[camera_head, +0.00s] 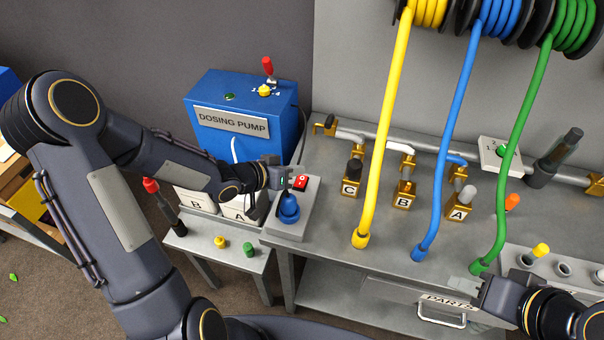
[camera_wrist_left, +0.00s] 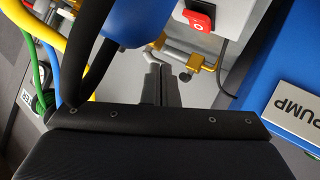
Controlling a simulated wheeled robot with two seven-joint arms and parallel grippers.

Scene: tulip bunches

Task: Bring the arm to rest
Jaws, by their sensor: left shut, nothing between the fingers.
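My left gripper (camera_head: 284,179) is shut and empty. It is just left of the red switch (camera_head: 299,183) and above the blue knob (camera_head: 288,208) on the grey box, in front of the blue dosing pump (camera_head: 212,146). In the left wrist view the closed fingers (camera_wrist_left: 160,85) point toward the grey bench, with the red switch (camera_wrist_left: 200,16) above right and a blue part (camera_wrist_left: 138,22) close on the left. My right gripper (camera_head: 468,284) is at the lower right, near the lower end of the green hose (camera_head: 497,215); I cannot tell whether its fingers are open.
Yellow (camera_head: 379,130) and blue (camera_head: 449,150) hoses hang to the bench. Brass valves C (camera_head: 350,186), B (camera_head: 403,195) and A (camera_head: 459,207) line the pipe. A side table (camera_head: 204,247) holds jugs and caps below my left arm.

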